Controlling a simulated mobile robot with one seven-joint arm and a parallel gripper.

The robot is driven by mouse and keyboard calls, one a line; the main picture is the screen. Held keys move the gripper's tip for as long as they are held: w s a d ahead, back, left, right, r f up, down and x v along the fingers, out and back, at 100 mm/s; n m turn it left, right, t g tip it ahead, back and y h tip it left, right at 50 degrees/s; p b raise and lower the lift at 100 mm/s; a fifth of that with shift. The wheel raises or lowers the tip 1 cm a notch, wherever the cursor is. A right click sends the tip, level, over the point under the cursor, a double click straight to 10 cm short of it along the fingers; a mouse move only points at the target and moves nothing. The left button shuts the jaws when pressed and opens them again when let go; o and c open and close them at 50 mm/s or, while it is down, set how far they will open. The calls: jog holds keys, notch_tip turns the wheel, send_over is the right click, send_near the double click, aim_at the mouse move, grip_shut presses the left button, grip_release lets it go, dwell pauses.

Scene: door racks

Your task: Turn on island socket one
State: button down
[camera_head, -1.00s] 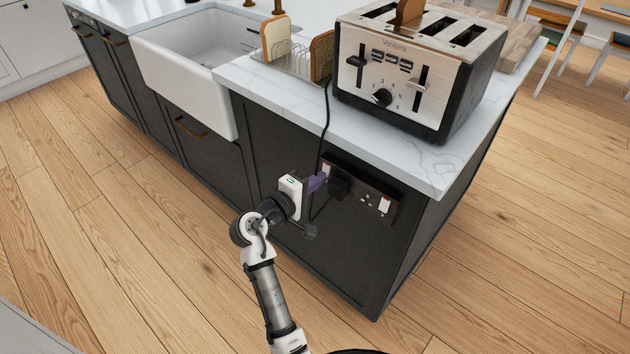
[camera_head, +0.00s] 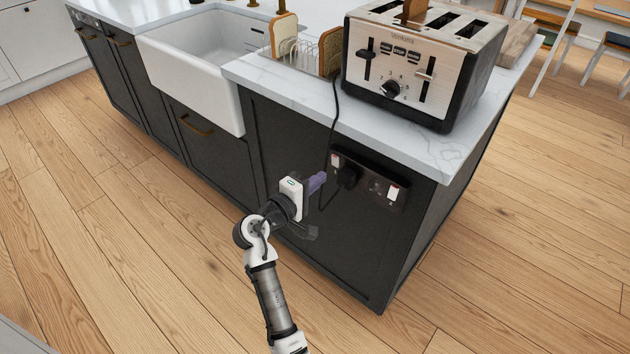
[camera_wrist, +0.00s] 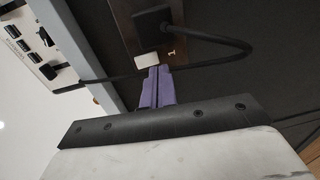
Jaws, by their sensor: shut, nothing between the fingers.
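The dark double socket plate (camera_head: 370,183) is on the end panel of the island. Its left white rocker switch (camera_head: 336,160) is beside a black plug (camera_head: 347,177) in the left socket. The right socket is empty, with a white switch (camera_head: 393,193) at the far right. Whether either switch is on is too small to tell. My gripper (camera_head: 320,181) is shut and empty, its purple fingers just left of and below the left switch. In the wrist view the fingertips (camera_wrist: 159,72) point at the white switch (camera_wrist: 147,60); I cannot tell whether they touch it.
A toaster (camera_head: 422,62) stands on the marble worktop (camera_head: 420,152) above the socket. Its black cord (camera_head: 334,120) hangs over the edge near my gripper. A toast rack (camera_head: 300,55) and white sink (camera_head: 190,70) are to the left.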

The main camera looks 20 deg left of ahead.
jog(key=f+b+v, duration=0.2)
jog(key=v, duration=0.8)
jog(key=shift+a, duration=0.1)
